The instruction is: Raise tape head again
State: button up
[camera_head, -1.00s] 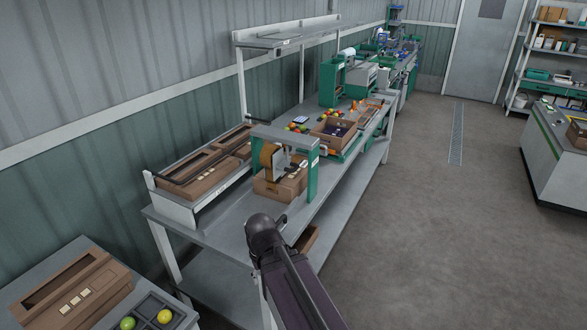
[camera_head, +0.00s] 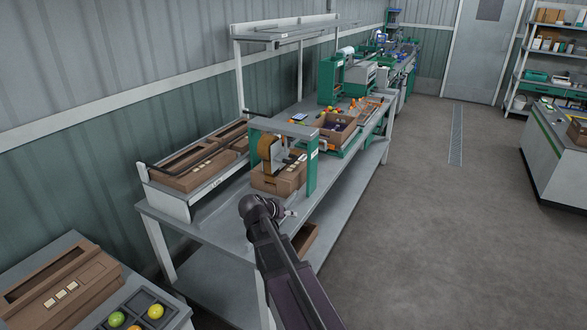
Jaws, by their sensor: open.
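The tape machine is a green and grey frame (camera_head: 312,166) on the bench. Its tape head carries a brown tape roll (camera_head: 265,147) and a pale plate. The head is low, just above a brown carton (camera_head: 272,184) under the frame. I cannot tell whether head and carton touch. My dark arm reaches up from the bottom edge. My gripper (camera_head: 287,213) shows only as a small part beside the wrist, in front of the carton and apart from the tape head. Its fingers are mostly hidden and it seems to hold nothing.
A sloped rack with brown cartons (camera_head: 180,182) stands left of the machine. An open box (camera_head: 333,137) and loose tomatoes are behind it. Grey floor (camera_head: 440,240) to the right is clear.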

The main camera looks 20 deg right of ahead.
jog(key=w+d+r+m+t+h+b, duration=0.1)
jog(key=w+d+r+t+h+b, duration=0.15)
jog(key=w, duration=0.55)
jog(key=t+h+b, duration=0.3)
jog(key=t+b, duration=0.1)
send_near(295, 158)
jog(key=shift+s+a+f+m, duration=0.15)
jog(key=shift+s+a+f, duration=0.1)
jog(key=shift+s+a, duration=0.35)
jog(key=shift+s+a+f+m, duration=0.2)
jog(key=shift+s+a, duration=0.3)
jog(key=shift+a, duration=0.25)
jog(key=shift+w+d, duration=0.1)
jog(key=x, duration=1.3)
jog(key=shift+w+d, duration=0.15)
jog(key=shift+w, duration=0.1)
grip_shut()
